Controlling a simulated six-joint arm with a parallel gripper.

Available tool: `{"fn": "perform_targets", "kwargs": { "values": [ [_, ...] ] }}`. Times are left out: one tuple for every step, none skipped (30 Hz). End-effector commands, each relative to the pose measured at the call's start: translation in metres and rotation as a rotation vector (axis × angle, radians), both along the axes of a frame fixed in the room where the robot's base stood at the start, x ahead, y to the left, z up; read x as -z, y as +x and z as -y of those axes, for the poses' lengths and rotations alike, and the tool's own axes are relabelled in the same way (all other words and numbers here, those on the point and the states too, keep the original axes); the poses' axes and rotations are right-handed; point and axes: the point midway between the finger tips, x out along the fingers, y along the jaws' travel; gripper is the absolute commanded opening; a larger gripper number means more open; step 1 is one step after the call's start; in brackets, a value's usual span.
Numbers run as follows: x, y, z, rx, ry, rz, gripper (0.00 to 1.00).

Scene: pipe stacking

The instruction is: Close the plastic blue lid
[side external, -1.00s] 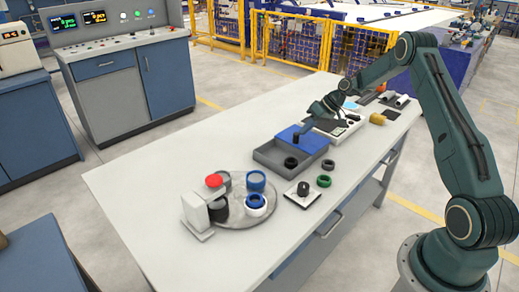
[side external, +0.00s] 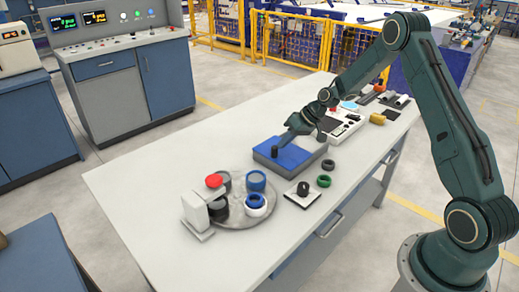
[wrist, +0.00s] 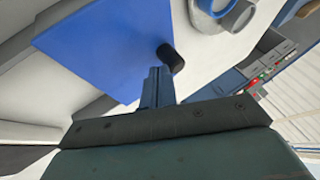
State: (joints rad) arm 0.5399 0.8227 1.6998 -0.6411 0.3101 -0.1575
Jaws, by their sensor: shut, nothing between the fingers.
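My gripper (side external: 293,128) is shut and empty, over the lid's far side. In the wrist view its fingers (wrist: 158,80) point at the lid close to the knob; I cannot tell whether they touch it.
A black ring (side external: 328,165), a green ring (side external: 323,181) and a small white plate with a black knob (side external: 301,193) lie in front. The table's left end is clear.

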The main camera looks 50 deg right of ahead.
Motion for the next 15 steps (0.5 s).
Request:
{"fn": "perform_targets", "kwargs": {
  "values": [
    [-0.0001, -0.0002, -0.0044, 0.0, 0.0, 0.0, 0.0],
    [0.0, -0.0004, -0.0059, 0.0, 0.0, 0.0, 0.0],
    [0.0002, -0.0005, -0.0072, -0.001, 0.001, -0.001, 0.0],
    [0.0002, -0.0006, -0.0078, -0.001, 0.001, -0.001, 0.0],
    [0.0003, -0.0006, -0.0082, -0.001, 0.002, -0.001, 0.0],
    [0.0004, -0.0006, -0.0085, -0.002, 0.003, -0.001, 0.0],
    [0.0004, -0.0007, -0.0088, -0.003, 0.003, -0.001, 0.0],
    [0.0004, -0.0006, -0.0091, -0.004, 0.004, -0.001, 0.0],
    [0.0005, -0.0006, -0.0095, -0.005, 0.004, -0.001, 0.0],
    [0.0005, -0.0006, -0.0098, -0.006, 0.004, -0.002, 0.0],
    [0.0005, -0.0007, -0.0102, -0.006, 0.005, -0.002, 0.0],
    [0.0005, -0.0007, -0.0105, -0.008, 0.006, -0.001, 0.0],
    [0.0006, -0.0008, -0.0108, -0.008, 0.006, -0.002, 0.0],
    [0.0007, -0.0008, -0.0107, -0.008, 0.006, -0.002, 0.0],
    [0.0008, -0.0009, -0.0105, -0.008, 0.006, -0.002, 0.0]
  ]
}}
